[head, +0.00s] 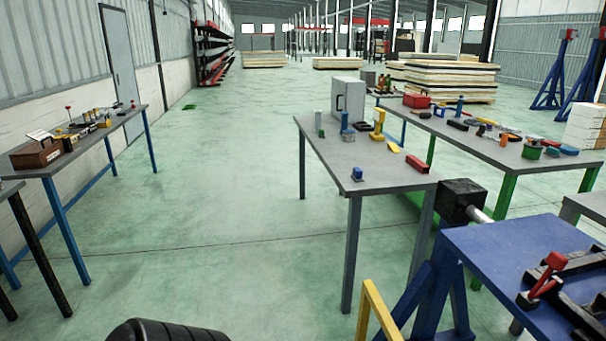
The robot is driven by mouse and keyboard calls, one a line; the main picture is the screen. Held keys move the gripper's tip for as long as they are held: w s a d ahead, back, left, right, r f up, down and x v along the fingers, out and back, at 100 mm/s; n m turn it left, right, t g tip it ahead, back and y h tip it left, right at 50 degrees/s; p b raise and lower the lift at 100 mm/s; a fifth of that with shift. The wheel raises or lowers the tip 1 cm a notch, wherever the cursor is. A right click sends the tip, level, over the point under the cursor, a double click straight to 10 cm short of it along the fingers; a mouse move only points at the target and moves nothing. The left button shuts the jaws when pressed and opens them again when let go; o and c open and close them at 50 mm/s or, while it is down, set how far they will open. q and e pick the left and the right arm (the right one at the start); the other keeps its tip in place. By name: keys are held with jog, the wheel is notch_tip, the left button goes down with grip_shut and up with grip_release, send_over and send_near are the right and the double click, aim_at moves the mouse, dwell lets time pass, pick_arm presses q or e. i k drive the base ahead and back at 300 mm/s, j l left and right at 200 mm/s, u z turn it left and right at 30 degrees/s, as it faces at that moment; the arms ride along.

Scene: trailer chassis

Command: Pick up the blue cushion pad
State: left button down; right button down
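No thing in the head view can be told for certain as the blue cushion pad. A small blue block (357,174) sits alone at the near left corner of the middle grey table (385,175). A blue upright piece (344,121) and a blue-grey piece (348,135) stand further back on that table. A small flat blue thing (569,150) lies at the right end of the right grey table (470,135). These are too small to make out in detail. Neither of my grippers shows.
A blue bench (500,255) with a red-handled clamp (545,275) and a black block (460,200) fills the lower right. A yellow frame (378,310) stands by it. A left table (75,150) holds a brown box (36,154). Green floor between the tables is open.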

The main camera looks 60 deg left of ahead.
aim_at(357, 176)
jog(key=u, duration=1.65)
jog(key=z, duration=1.75)
jog(key=u, duration=1.75)
jog(key=i+j, duration=0.2)
jog(key=i, duration=0.25)
jog(key=i+j, duration=0.2)
jog(key=i, duration=0.3)
